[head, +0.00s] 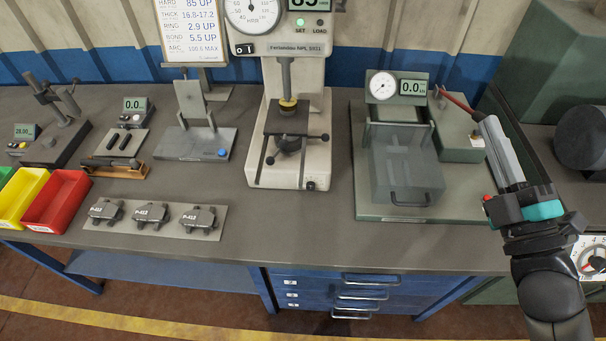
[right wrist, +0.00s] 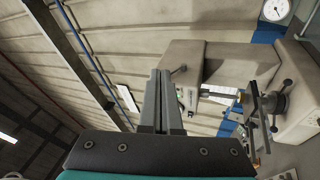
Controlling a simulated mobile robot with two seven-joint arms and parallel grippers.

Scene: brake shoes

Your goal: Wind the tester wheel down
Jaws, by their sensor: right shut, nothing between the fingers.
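The tester (head: 318,150) is a tall cream machine at the middle of the bench, with a dial on top. Its dark wheel (head: 288,146), with ball-ended spokes, sits under a flat anvil plate (head: 287,119). A brass-coloured piece (head: 288,104) is at the foot of the plunger, at the plate. My right gripper (head: 484,118) is shut and empty, well right of the wheel, over the bench's right side. In the right wrist view its fingers (right wrist: 162,75) are together, and the wheel (right wrist: 286,88) shows sideways at the right, apart from them. My left gripper is not in view.
A green-based rig (head: 428,212) with a clear guard and red lever (head: 455,100) stands between the tester and my right arm. A plate (head: 112,232) with several brake pads lies front left, near red (head: 62,205) and yellow bins (head: 18,200). Bench front centre is clear.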

